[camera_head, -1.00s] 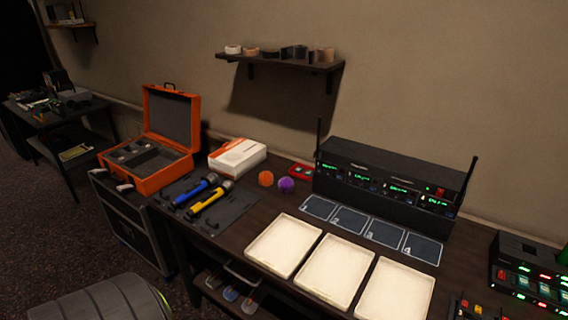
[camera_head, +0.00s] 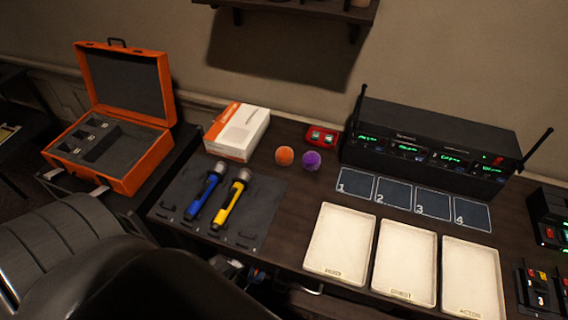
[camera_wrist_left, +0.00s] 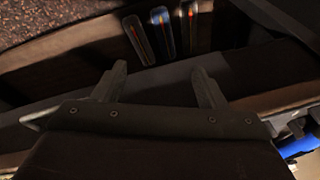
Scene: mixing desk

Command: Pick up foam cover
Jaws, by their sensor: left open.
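Two round foam covers, one orange (camera_head: 285,155) and one purple (camera_head: 312,160), sit side by side on the desk in the head view. They are behind the three white trays and to the right of the white box. My left gripper (camera_wrist_left: 161,88) shows in the left wrist view with its two fingers apart and nothing between them. It is near the desk's front edge, away from the foam covers. In the head view, my dark arm parts fill the lower left, and the left fingertips are not visible. My right gripper is not in view.
Blue (camera_head: 207,190) and yellow (camera_head: 231,198) microphones lie on a dark mat. A white box (camera_head: 237,132), red device (camera_head: 321,136) and black receiver rack (camera_head: 435,145) with antennas stand near the foam covers. White trays (camera_head: 340,240) fill the front right. An orange case (camera_head: 113,120) is open.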

